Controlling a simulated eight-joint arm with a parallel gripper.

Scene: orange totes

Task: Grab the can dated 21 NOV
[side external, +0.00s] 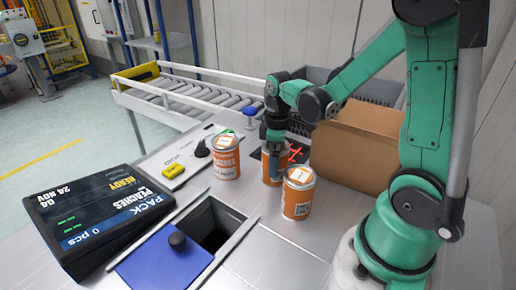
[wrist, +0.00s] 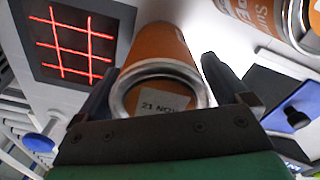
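An orange can (wrist: 162,45) with a silver rim stands between my gripper's fingers in the wrist view, and the label on its end reads "21 NOV". In the side view it appears to be the middle can (side external: 271,172), partly hidden behind my gripper (side external: 276,160). My gripper (wrist: 162,75) is lowered around the can with a finger on each side. A bright gap shows between the can and the right finger. The left finger is very close to the can, and contact there is unclear.
Orange cans stand at left (side external: 226,160) and front right (side external: 298,196); their dates are unreadable. A red-lit grid (wrist: 70,42) lies beside the can. A cardboard box (side external: 362,148) is at right. A square opening (side external: 212,226) with a blue lid (side external: 165,262) and a display (side external: 95,215) are in front.

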